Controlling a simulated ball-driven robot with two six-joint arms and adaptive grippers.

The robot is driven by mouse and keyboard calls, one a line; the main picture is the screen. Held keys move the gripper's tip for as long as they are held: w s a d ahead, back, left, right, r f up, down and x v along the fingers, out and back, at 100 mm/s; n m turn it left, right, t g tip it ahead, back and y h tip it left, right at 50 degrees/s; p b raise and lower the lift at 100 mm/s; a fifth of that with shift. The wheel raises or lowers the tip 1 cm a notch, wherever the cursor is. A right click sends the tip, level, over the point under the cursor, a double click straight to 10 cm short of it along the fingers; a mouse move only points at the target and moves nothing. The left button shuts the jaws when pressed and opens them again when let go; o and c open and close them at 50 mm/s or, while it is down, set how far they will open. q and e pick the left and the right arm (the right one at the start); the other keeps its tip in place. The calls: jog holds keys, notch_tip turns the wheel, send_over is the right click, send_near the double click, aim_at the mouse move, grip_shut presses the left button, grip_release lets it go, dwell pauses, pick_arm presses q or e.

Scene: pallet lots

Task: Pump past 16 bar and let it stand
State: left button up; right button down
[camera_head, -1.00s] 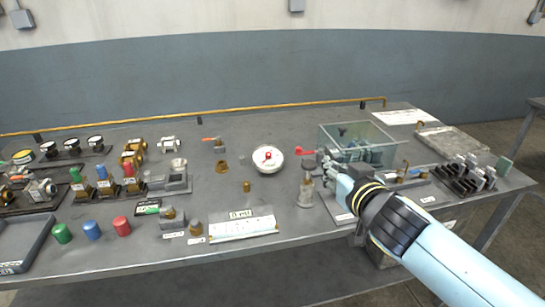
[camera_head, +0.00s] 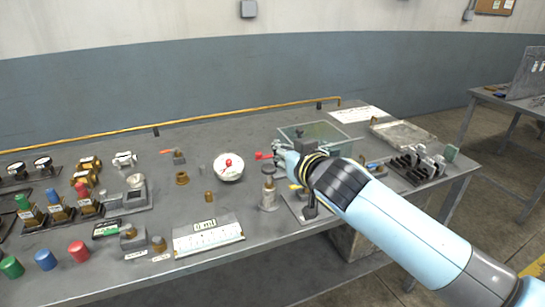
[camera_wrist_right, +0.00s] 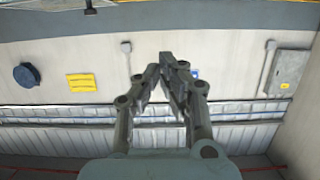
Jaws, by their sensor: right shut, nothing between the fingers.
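A round white gauge (camera_head: 228,168) with a red centre lies on the bench; its reading is too small to make out. A red handle (camera_head: 264,156) shows between the gauge and my right gripper (camera_head: 279,150). A clear tank (camera_head: 335,130) with dark parts inside stands behind my right forearm, which hides part of it. My right gripper is at the tank's left side, beside the red handle; I cannot tell whether they touch. In the right wrist view the fingers (camera_wrist_right: 170,62) are closed together and empty, against the far wall. My left gripper is out of view.
A grey metal fitting (camera_head: 269,190) stands in front of the gauge. Red, blue and green caps (camera_head: 46,259) and several valves crowd the left. A brass pipe (camera_head: 200,120) runs along the back.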

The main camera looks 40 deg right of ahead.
send_over(272, 169)
jog(key=shift+s+f+p, duration=0.35)
jog(key=shift+f+p, duration=0.05)
jog(key=shift+f, duration=0.3)
jog(key=f, duration=0.1)
jog(key=f+b, duration=0.1)
jog(key=f, duration=0.1)
jog(key=shift+w+d+f, duration=0.1)
jog(key=shift+w+f, duration=0.2)
jog(key=shift+w, duration=0.05)
jog(key=shift+f, duration=0.4)
